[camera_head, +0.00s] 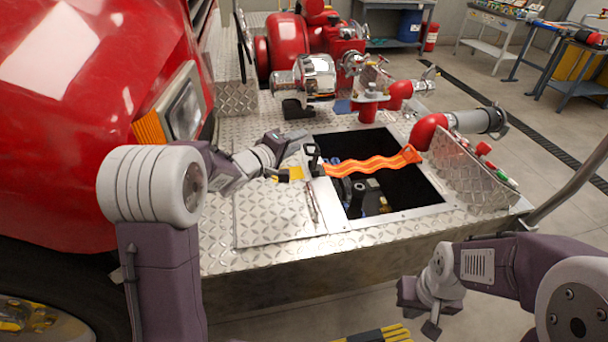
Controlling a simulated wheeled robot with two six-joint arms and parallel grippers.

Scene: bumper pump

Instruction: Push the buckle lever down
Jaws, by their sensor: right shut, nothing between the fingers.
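The black buckle (312,155) sits at the left rim of the square opening in the metal deck. An orange strap (370,164) runs from it to the right across the opening. The position of its lever is too small to make out. My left gripper (283,176) is just left of the buckle, low over the deck. It appears apart from the buckle, and whether its fingers are open is unclear. My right gripper (431,328) is shut and empty, at the lower right in front of the deck, far from the buckle.
The dark opening (400,185) lies right of the buckle. Red pipe fittings (430,130) and a chrome-and-red pump (315,77) stand behind and right of it. The red truck body (75,75) fills the left. The tread-plate panel (275,212) in front is mostly clear.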

